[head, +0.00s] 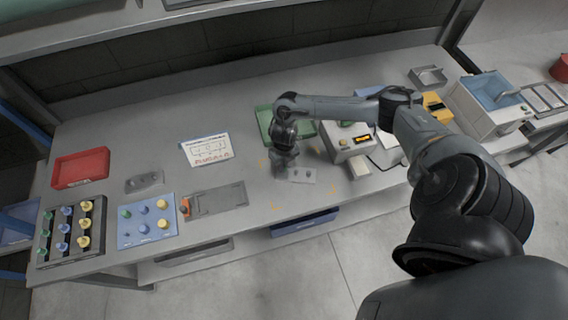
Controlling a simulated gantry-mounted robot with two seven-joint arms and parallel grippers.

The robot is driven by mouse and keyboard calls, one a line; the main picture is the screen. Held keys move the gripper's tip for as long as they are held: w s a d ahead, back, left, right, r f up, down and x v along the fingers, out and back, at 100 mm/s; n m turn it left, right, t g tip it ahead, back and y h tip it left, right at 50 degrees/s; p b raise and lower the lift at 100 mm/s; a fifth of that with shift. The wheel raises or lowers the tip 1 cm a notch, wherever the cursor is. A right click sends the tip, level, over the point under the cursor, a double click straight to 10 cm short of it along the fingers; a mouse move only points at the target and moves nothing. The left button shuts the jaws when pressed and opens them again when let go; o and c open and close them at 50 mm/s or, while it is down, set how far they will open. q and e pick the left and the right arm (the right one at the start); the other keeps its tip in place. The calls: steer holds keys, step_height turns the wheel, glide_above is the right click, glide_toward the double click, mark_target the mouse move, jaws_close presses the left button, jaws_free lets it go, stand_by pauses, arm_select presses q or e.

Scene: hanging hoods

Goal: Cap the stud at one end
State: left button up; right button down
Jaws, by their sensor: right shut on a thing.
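My right gripper (283,168) points down over the middle of the bench, just above or at the left part of a small light grey plate (304,176). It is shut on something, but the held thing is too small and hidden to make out. Small marks show on the plate's uncovered right part; I cannot tell whether they are studs or holes. Green, blue and yellow knob-like caps stand in a black rack (99,206) at the far left, and more on a blue mat (124,241) beside it. My left gripper is out of view.
A red tray (81,167), a grey plate (145,181), a printed sheet (207,150) and a grey fixture (217,200) lie to the left. A green tray (264,121) is behind my gripper. A white device (343,147) stands close on the right.

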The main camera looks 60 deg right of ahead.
steer(key=shift+f, duration=0.1)
stand_by(0.5)
steer(key=shift+f+b, duration=0.5)
steer(key=shift+f+b, duration=0.45)
steer(key=shift+f, duration=0.1)
stand_by(0.3)
steer(key=shift+f+b, duration=0.3)
steer(key=shift+f, duration=0.05)
stand_by(0.4)
steer(key=c, duration=0.9)
jaws_free()
steer(key=shift+o, duration=0.2)
steer(key=shift+r, duration=0.1)
